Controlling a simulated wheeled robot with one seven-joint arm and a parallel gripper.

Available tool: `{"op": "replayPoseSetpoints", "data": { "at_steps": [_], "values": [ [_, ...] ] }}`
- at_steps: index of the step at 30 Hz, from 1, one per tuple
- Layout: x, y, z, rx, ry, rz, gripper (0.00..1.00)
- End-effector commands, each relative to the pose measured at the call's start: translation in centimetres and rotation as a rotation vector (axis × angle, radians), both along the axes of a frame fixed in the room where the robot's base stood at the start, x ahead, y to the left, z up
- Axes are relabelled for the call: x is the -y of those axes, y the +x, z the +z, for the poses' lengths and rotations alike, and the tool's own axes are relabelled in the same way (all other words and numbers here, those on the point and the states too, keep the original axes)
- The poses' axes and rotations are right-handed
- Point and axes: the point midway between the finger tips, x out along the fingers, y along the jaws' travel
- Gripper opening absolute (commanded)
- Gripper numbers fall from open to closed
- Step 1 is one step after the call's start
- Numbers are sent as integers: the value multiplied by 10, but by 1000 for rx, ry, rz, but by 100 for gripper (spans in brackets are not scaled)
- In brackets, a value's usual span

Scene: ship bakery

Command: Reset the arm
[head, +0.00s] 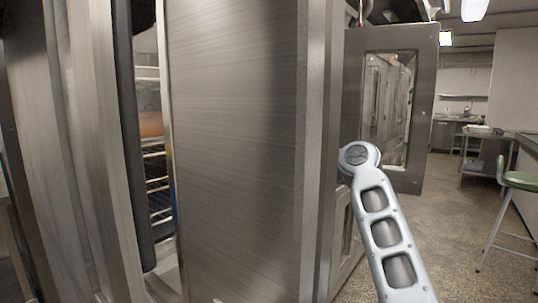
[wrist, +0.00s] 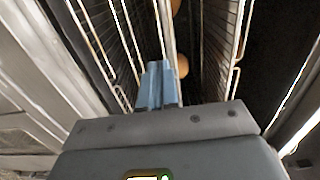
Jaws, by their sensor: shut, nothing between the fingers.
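My gripper (wrist: 158,84) shows in the wrist view, its blue-grey fingers together with nothing between them. It points into a tall metal cabinet with wire racks (wrist: 228,45). Round orange-brown items (wrist: 183,66) lie beyond the fingertips. In the head view my arm rises at the lower right and bends away behind the cabinet's steel side; the gripper is hidden there.
A broad steel panel (head: 235,150) stands close in front. A narrow gap at its left shows wire shelves (head: 157,185) and an orange-brown item (head: 151,124). An oven door with a window (head: 421,110) stands open behind my arm. A green stool (head: 520,181) is at the right. Floor (head: 450,215) is clear between them.

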Motion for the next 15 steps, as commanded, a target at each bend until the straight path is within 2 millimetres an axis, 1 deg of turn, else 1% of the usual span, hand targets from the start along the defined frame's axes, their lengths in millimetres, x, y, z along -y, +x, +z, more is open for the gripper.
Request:
{"op": "replayPoseSetpoints", "data": {
  "at_steps": [2, 5, 8, 9, 11, 12, 14, 15],
  "values": [
    [4, -2, -6, -1, -4, -6, 0],
    [11, -5, -30, -1, -18, -35, 0],
    [24, -12, -74, 2, -50, -92, 0],
    [31, -16, -95, 8, -69, -121, 0],
    [42, -25, -127, 15, -99, -166, 0],
    [50, -32, -147, 20, -119, -196, 0],
    [62, -43, -177, 29, -154, -239, 0],
    [70, -52, -195, 36, -176, -265, 0]
  ]
}}
